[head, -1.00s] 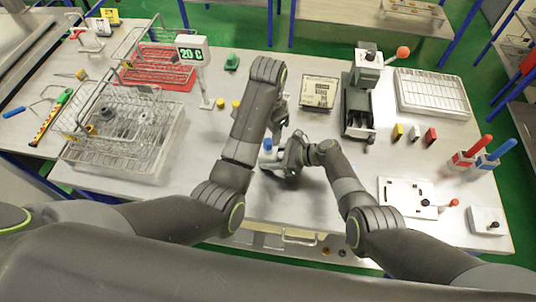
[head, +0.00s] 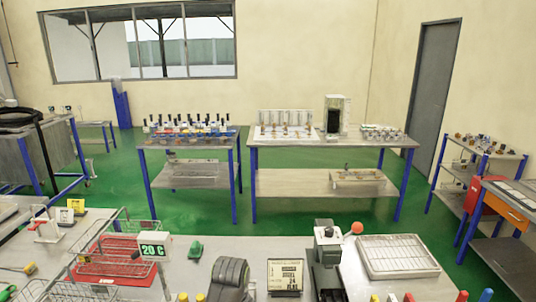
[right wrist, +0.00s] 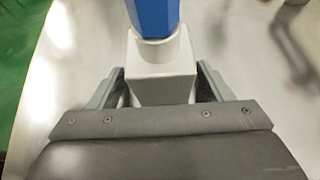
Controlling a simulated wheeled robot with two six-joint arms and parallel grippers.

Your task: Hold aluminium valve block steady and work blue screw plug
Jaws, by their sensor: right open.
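In the right wrist view, the aluminium valve block (right wrist: 163,82) is a pale grey body with a rounded socket at its far end. The blue screw plug (right wrist: 153,16) stands in that socket; its upper part is cut off by the frame edge. My right gripper (right wrist: 161,76) is open, with one finger on each side of the block. Whether the fingers touch it cannot be told. My left gripper is outside both current views; only a dark link of my left arm shows at the bottom of the head view. The block and plug are below the head view.
In the head view the bench carries a red tray (head: 118,262) with wire baskets, a 20 C display (head: 153,250), a green object (head: 195,250), a black-lettered box (head: 285,276), a press with a red knob (head: 326,245) and a wire rack (head: 397,257). Other benches stand behind.

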